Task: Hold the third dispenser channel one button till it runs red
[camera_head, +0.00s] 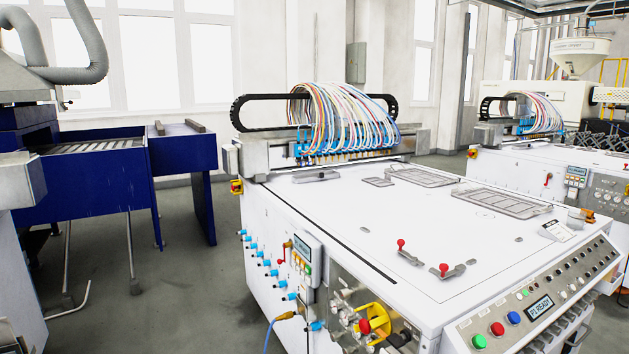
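A white dispenser machine (340,215) fills the middle of the view. A gantry with a bundle of coloured tubes (345,115) stands at its back. A sloped control panel (545,300) runs along its front right edge, with a display reading "P1 READY" (539,307), red, green and blue round buttons and rows of small dark knobs or buttons. A small keypad box (302,250) with a display is on its left side. Channel labels are too small to read, so I cannot tell which is the third dispenser. My gripper is not in view.
Two red-knobbed clamps (447,270) stand on the white top. A blue conveyor (95,180) stands at left, with open grey floor between. A similar machine (540,150) stands at right.

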